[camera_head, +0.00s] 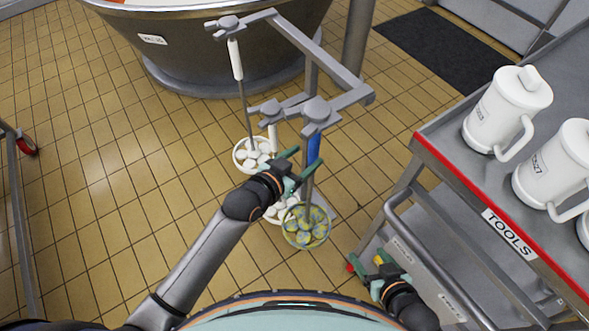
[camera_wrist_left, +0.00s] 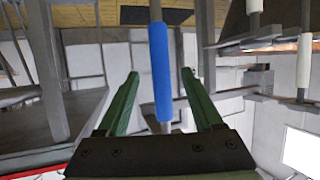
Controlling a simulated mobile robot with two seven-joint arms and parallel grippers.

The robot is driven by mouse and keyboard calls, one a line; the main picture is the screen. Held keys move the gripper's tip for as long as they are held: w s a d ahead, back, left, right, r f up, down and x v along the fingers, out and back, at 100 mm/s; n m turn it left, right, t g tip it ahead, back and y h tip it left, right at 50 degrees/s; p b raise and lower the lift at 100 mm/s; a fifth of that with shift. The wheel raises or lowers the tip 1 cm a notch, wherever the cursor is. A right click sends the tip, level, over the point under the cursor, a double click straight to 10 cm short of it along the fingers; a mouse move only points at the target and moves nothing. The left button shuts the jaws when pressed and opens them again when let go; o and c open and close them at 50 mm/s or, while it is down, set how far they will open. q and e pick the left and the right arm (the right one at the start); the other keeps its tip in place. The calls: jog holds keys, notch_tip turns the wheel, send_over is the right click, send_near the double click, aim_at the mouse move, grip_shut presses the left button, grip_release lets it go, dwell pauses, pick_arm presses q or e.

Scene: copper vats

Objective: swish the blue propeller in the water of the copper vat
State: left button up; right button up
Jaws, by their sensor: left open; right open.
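The blue propeller hangs on a grey stand. Its blue grip (camera_head: 314,148) is upright, and its round head (camera_head: 305,226) with yellow-green patches is below. My right gripper (camera_head: 376,266) is open and empty, low beside the tool cart. The big metal vat (camera_head: 235,48) stands at the back; its water is barely in view.
Two propellers with white grips (camera_head: 236,60) hang on the same stand (camera_head: 318,58), with white-patched heads. The tool cart (camera_head: 462,180) at right holds several white lidded jugs (camera_head: 507,108). A dark mat (camera_head: 445,45) lies behind.

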aim_at(311, 147)
pick_arm(q)
jog(key=shift+b+x, duration=1.1)
jog(key=shift+x, duration=1.5)
pick_arm(e)
jog(key=shift+f, duration=1.5)
pick_arm(q)
jog(key=shift+c, duration=0.3)
grip_shut()
pick_arm(e)
jog(key=shift+w, duration=0.1)
pick_arm(q)
jog(key=shift+r, duration=0.2)
jog(key=shift+w, duration=0.1)
pick_arm(e)
jog(key=shift+r, duration=0.15)
pick_arm(q)
jog(key=shift+r+p, duration=0.85)
jog(key=shift+p, duration=0.2)
pick_arm(e)
jog(key=shift+r, duration=0.9)
